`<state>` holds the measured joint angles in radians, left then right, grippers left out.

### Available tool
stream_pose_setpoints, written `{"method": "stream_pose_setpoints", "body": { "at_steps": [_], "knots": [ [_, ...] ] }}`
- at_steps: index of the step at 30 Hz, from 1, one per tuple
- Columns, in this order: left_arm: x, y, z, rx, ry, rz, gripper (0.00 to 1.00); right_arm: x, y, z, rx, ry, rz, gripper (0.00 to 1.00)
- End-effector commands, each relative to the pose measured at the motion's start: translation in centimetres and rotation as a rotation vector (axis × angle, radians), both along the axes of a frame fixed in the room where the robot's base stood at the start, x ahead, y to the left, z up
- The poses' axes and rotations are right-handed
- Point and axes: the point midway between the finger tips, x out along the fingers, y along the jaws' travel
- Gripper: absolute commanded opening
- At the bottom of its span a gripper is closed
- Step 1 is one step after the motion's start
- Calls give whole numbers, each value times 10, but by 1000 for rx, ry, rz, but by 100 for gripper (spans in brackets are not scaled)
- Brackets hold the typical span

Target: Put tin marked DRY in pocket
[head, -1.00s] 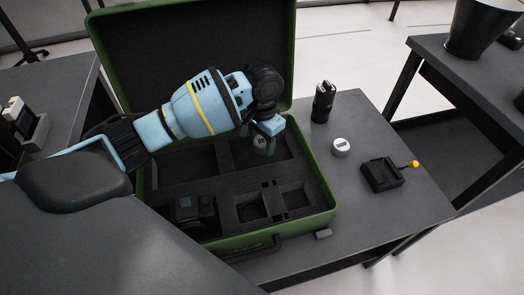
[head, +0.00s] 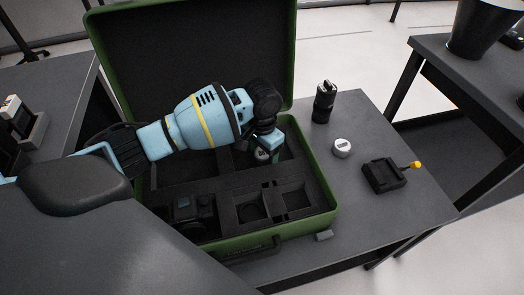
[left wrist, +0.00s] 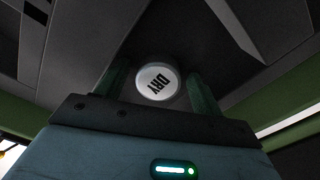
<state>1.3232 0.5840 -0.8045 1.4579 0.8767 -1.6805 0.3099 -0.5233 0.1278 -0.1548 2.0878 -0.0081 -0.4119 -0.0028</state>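The tin marked DRY (left wrist: 157,83) is a small round tin with a white top, between the fingers of my left gripper (left wrist: 158,88) in the left wrist view. My right gripper is not in view.
The case lid (head: 190,45) stands open behind my arm. A black cylinder (head: 323,102), another white-topped tin (head: 342,148) and a black device with a yellow knob (head: 384,175) stand on the table right of the case. A dark device (head: 193,215) sits in a front compartment.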

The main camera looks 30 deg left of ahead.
Motion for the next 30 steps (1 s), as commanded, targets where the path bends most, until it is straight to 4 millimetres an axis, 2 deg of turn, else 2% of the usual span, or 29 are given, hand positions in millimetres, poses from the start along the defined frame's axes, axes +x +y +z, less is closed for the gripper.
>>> {"method": "stream_pose_setpoints", "body": {
  "at_steps": [7,10,24,30],
  "knots": [
    [0,0,2,1,-1,0,68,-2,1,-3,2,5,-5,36],
    [0,0,12,0,-2,0,68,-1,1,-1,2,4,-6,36],
    [1,-1,100,-2,-4,0,68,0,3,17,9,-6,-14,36],
    [0,-1,120,-1,-1,1,68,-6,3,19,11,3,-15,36]
  ]
}}
